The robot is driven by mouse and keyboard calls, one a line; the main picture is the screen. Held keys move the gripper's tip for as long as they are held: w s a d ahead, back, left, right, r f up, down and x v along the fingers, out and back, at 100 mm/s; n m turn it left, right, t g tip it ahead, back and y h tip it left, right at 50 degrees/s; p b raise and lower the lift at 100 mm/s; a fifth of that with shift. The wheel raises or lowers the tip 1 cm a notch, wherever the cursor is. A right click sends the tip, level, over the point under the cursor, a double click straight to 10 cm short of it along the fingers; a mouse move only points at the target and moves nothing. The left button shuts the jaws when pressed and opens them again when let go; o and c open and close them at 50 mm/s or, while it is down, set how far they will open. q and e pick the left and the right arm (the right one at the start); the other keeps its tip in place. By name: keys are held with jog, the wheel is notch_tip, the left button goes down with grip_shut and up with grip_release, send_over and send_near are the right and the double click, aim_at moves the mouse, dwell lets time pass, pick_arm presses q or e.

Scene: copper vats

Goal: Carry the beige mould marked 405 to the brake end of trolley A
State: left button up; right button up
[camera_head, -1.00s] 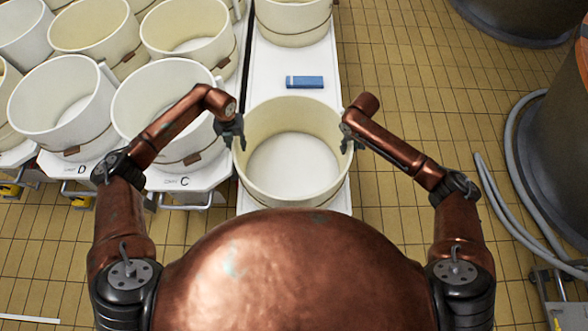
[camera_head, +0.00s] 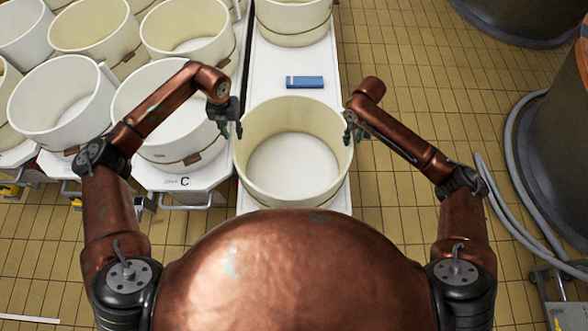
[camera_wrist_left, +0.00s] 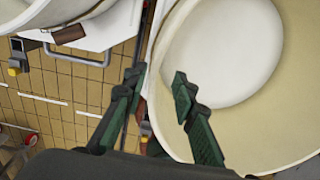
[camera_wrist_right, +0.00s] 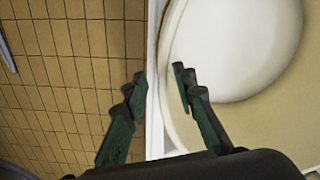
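A round beige mould (camera_head: 293,190) stands upright on a long white trolley (camera_head: 262,72) in front of me; no 405 marking is readable. My left gripper (camera_head: 230,128) is open at the mould's left rim. In the left wrist view its fingers (camera_wrist_left: 158,92) are apart, with the mould's rim (camera_wrist_left: 222,113) showing between and beyond them. My right gripper (camera_head: 353,130) is open at the right rim. In the right wrist view its fingers (camera_wrist_right: 156,80) are apart near the mould (camera_wrist_right: 245,115). I cannot tell whether either gripper touches the rim. No letter A is visible.
A blue block (camera_head: 304,82) lies on the trolley beyond the mould, with another beige mould (camera_head: 292,20) behind it. Several moulds on trolleys crowd the left, one trolley marked C (camera_head: 185,181). Tiled floor (camera_head: 415,95) is open on the right, before a vat (camera_head: 560,150) and hose (camera_head: 510,165).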

notch_tip(320, 180, up, 5)
jog(key=shift+r, duration=0.1)
jog(key=shift+s+f, duration=0.1)
jog(key=shift+f, duration=0.1)
dwell(0.5)
